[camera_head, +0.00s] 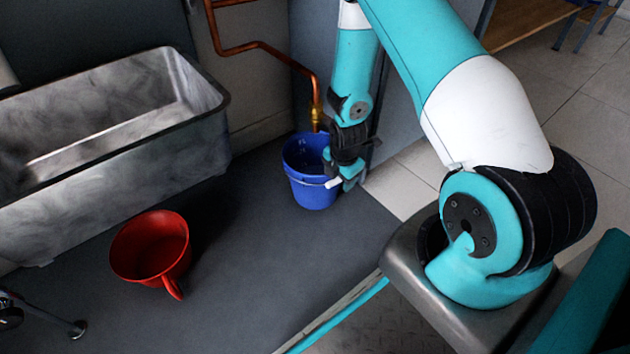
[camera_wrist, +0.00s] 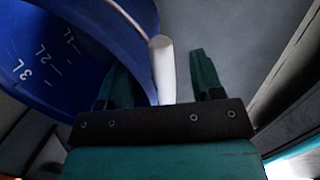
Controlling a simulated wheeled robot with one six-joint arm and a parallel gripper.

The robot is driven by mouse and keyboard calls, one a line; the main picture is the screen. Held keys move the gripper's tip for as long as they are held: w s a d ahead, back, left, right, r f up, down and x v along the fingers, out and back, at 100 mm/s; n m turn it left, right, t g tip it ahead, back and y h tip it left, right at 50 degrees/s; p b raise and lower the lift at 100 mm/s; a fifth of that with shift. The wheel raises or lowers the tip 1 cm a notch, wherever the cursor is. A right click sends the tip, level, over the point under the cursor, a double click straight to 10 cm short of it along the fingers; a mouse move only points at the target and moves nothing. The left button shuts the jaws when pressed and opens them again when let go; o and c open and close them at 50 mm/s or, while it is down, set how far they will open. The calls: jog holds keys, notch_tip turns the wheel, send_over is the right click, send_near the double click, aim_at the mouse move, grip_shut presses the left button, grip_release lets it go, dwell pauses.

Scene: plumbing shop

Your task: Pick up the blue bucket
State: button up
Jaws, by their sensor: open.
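The blue bucket (camera_head: 312,194) stands upright on the dark floor below a copper pipe and brass fitting. My gripper (camera_head: 347,181) is at the bucket's right side, near its rim. In the wrist view the bucket (camera_wrist: 135,78) fills the upper left, with litre marks inside. The jaws are open. The bucket's white handle grip (camera_wrist: 163,68) shows between the two teal fingers, with a gap on the right. The left finger overlaps the bucket's wall in the picture; I cannot tell whether they touch. My gripper partly hides the bucket's right side in the head view.
A large metal trough (camera_head: 130,150) stands at the left. A red pot-like vessel with a handle (camera_head: 150,248) is on the floor in front of it. The copper pipe (camera_head: 268,46) comes down just behind the bucket. The floor between red vessel and bucket is clear.

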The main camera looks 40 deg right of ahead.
grip_shut()
jog(key=shift+r, duration=0.1)
dwell(1.3)
